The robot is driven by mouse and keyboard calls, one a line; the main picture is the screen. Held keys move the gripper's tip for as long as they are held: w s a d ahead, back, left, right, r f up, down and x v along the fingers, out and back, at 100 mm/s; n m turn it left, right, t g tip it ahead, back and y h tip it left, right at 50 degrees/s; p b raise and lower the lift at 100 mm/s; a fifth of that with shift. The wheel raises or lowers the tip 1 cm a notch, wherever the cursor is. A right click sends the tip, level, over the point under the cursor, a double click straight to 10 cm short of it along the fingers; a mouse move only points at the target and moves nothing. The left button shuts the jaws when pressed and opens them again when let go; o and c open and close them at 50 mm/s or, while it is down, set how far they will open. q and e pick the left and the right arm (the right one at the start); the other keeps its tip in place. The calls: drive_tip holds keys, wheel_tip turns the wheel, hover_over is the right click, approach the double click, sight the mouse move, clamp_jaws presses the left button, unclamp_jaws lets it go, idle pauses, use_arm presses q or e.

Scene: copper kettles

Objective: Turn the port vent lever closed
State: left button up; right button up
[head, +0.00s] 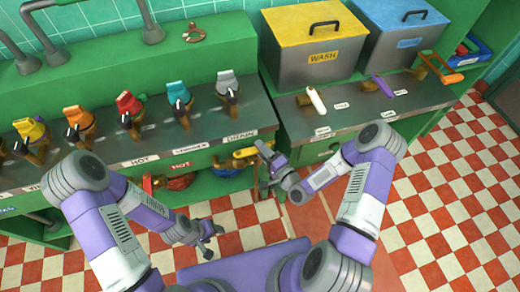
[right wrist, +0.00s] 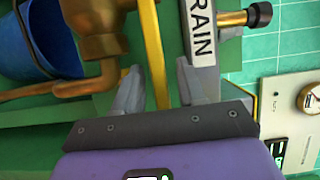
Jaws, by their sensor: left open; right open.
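No label reading port vent is legible, so I cannot tell which lever it is. A yellow bar (right wrist: 153,55) runs between the two fingertips of my right gripper (right wrist: 158,85) in the right wrist view, with space on both sides. The gripper is open. In the head view my right gripper (head: 271,168) is at the counter's front edge, just right of a yellow lever (head: 245,153) below the counter. A brass body (right wrist: 95,30) is left of the bar. My left gripper (head: 208,240) is open and empty over the floor.
Several coloured taps, including a red one (head: 129,104) and a grey one (head: 227,83), line the counter. A sign ending in RAIN (right wrist: 201,35) is close to the right finger. A blue bucket (right wrist: 38,40) is at left. A yellow WASH bin (head: 312,62) stands behind.

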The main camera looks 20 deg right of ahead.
drive_tip(key=shift+w+a, duration=0.15)
drive_tip(key=shift+w, duration=0.3)
drive_tip(key=shift+c, duration=0.4)
clamp_jaws()
